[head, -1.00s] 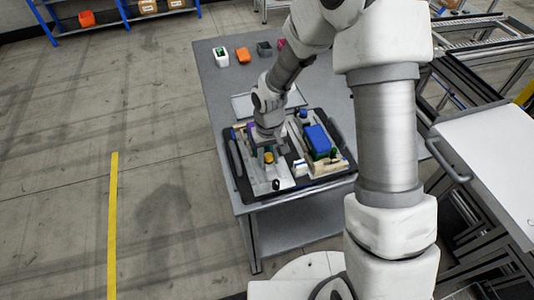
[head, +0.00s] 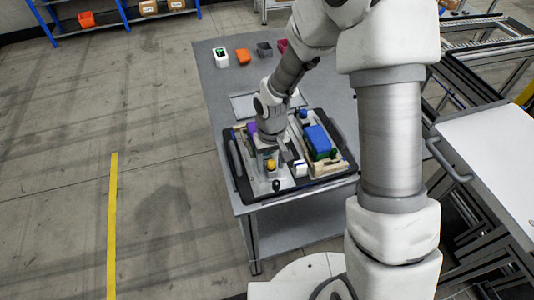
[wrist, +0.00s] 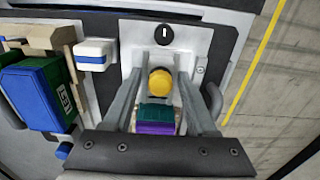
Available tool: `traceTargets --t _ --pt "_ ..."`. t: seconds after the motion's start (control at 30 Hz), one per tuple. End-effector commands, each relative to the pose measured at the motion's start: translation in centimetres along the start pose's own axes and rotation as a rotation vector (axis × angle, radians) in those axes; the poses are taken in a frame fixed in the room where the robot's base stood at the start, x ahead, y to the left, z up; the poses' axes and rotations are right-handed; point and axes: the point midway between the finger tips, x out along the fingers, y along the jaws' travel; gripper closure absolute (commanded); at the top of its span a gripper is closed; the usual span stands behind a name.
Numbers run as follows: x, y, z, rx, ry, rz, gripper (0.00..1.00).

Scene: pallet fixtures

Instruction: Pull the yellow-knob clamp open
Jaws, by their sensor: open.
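The yellow knob (wrist: 160,82) of the clamp shows in the wrist view, between the two spread fingers of my gripper (wrist: 162,72). The fingers stand apart on either side of it with gaps, and I cannot tell how deep they reach. A teal and purple block (wrist: 155,120) lies just below the knob in that view. In the head view the yellow knob (head: 271,164) sits on the light fixture plate, beside my gripper (head: 277,160). My gripper is open and holds nothing.
A black rotary switch (wrist: 164,34) is on the plate beyond the knob. A blue box (head: 317,140) and a white-and-blue block (head: 300,168) are to the right on the pallet. Several small bins, including an orange one (head: 242,56), stand at the table's back.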

Motion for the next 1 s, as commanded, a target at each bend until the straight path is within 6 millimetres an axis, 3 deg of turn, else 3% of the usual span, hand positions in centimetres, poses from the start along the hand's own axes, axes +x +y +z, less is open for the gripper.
traceTargets --t 0.33,1.0 --pt "-0.7 0.0 0.0 0.0 0.001 0.0 0.43" --pt "-6.1 0.0 0.0 0.001 0.001 0.0 0.43"
